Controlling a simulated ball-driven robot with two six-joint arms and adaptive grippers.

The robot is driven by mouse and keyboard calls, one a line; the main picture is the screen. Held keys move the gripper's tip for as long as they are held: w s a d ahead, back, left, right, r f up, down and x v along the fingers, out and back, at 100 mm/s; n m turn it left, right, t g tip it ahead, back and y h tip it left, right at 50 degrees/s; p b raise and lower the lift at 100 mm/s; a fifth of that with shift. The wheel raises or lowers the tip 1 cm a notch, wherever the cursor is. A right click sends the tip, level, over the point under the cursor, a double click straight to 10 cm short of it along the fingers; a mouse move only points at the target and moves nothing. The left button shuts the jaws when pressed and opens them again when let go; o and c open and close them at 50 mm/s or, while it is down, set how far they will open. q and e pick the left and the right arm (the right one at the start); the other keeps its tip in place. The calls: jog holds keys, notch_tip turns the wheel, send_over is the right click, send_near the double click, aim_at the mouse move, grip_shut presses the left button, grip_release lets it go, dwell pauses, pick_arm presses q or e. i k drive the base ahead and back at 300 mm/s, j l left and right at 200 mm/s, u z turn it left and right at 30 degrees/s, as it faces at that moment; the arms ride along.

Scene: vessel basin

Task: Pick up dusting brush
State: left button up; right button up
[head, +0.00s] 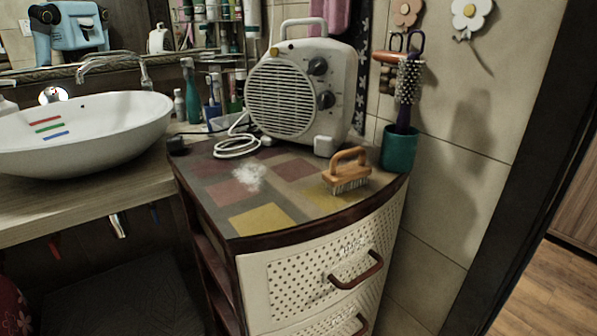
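The dusting brush (347,172) has a wooden, arched handle and pale bristles. It rests bristles down on the top of the cabinet (300,200), near the right front edge, with its handle upward. Nothing covers it in the head view. Neither my left nor my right gripper shows in this view.
A white heater (300,90) with a cable stands behind the brush. A green cup (398,148) holding a hairbrush (408,82) stands close to its right. White powder (249,176) lies left of it. A white basin (85,135) is at left. The cabinet's front top is clear.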

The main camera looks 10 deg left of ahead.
aim_at(338, 178)
jog(key=i+j+z, duration=0.15)
jog(key=z, duration=0.25)
jog(key=i+j+z, duration=0.15)
jog(key=j+z, duration=0.2)
